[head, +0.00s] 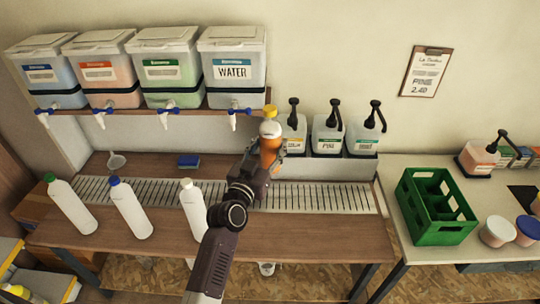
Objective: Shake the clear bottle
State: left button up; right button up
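A clear bottle (270,146) with a yellow cap and orange contents shows near the middle of the head view. It is close to upright, in front of the wall and above the drip grate. My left gripper (264,165) is at the bottle's lower part and appears shut around it; the fingers are partly hidden by the wrist. The bottle looks raised off the counter. My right gripper is not in view.
White bottles with green (71,207), blue (130,209) and white (194,209) caps stand on the wooden counter (310,238). Drums with taps, one labelled WATER (232,72), line the shelf. Pump containers (327,135) stand behind right. A green crate (435,207) is on the right table.

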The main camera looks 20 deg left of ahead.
aim_at(271, 162)
pick_arm(q)
jog(key=f, duration=0.6)
jog(key=shift+s+d+f, duration=0.2)
jog(key=shift+f, duration=0.1)
jog(key=r, duration=0.7)
jog(key=shift+w+a, duration=0.2)
jog(key=shift+a, duration=0.15)
jog(key=f, duration=0.6)
jog(key=shift+s+d+f, duration=0.2)
jog(key=shift+d+f, duration=0.15)
jog(key=shift+f, duration=0.25)
jog(key=shift+w+a+f, duration=0.1)
jog(key=shift+w+a, duration=0.05)
jog(key=shift+a, duration=0.1)
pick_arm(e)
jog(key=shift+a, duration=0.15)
pick_arm(q)
jog(key=shift+d, duration=0.15)
